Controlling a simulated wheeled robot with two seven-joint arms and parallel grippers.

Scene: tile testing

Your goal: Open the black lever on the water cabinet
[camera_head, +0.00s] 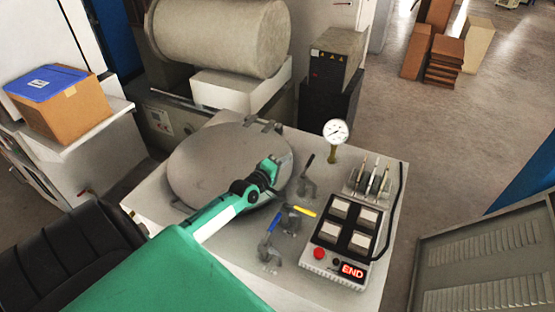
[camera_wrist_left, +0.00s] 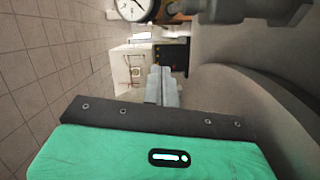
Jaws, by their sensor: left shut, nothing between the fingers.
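The black lever (camera_head: 308,161) stands up at an angle on a grey valve (camera_head: 307,185) on the cabinet top (camera_head: 225,245), right of a round grey lid (camera_head: 205,160). My left gripper (camera_head: 273,164) is over the right part of the lid, left of the black lever and apart from it. In the left wrist view its fingers (camera_wrist_left: 162,86) are together and empty. Grey valve metal (camera_wrist_left: 240,10) shows at the top there, with the lid (camera_wrist_left: 250,110) at right. My right gripper is out of view.
A pressure gauge (camera_head: 335,131) stands behind and right of the black lever. A yellow lever (camera_head: 300,210) and a blue lever (camera_head: 269,250) sit in front. A control box (camera_head: 342,240) showing END is at right. A large grey cylinder (camera_head: 217,37) stands behind.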

